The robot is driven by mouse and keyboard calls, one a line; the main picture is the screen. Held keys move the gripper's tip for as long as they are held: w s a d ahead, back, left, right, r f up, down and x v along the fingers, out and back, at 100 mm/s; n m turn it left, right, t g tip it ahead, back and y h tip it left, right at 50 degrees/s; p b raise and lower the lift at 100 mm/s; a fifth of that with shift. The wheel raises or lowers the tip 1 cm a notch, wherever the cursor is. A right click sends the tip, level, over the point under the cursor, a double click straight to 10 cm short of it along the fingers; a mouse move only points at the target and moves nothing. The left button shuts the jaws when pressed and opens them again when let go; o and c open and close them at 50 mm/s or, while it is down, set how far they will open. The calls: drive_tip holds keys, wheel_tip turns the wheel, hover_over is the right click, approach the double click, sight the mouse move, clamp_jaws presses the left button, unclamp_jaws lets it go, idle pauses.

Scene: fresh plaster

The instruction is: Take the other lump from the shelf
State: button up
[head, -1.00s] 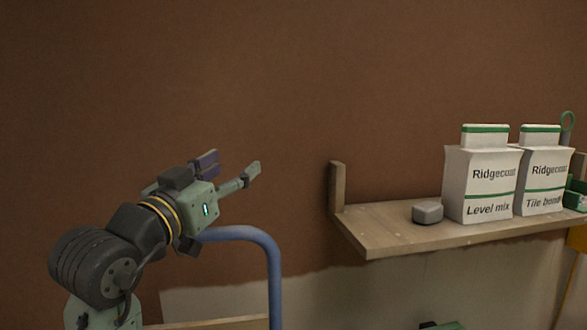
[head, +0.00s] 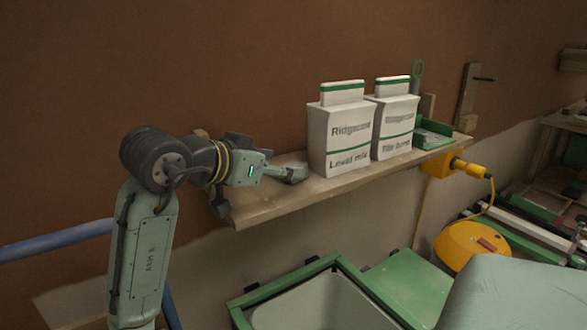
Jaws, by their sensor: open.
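The shelf (head: 345,184) is a pale wooden board on the brown wall, now near the middle of the head view. A small grey lump (head: 296,171) appears to sit on it, just left of the front white bag. The tip of my near finger overlaps it, so its outline is unclear, and I cannot tell whether they touch. My gripper (head: 268,158) is open, over the left part of the shelf, pointing right toward the bags. I see no second lump.
Two white Ridgecoat bags, Level mix (head: 340,138) and Tile bond (head: 393,127), stand close to the right of my fingers. A green tray (head: 433,134) lies beyond them. A green-rimmed tub (head: 320,300) and a yellow round object (head: 470,246) are below.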

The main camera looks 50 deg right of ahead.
sight(295, 163)
drive_tip(key=x, duration=0.3)
drive_tip(key=shift+s+d, duration=0.1)
drive_tip(key=shift+d, duration=0.2)
drive_tip(key=shift+r, duration=0.1)
drive_tip(key=c, duration=1.3)
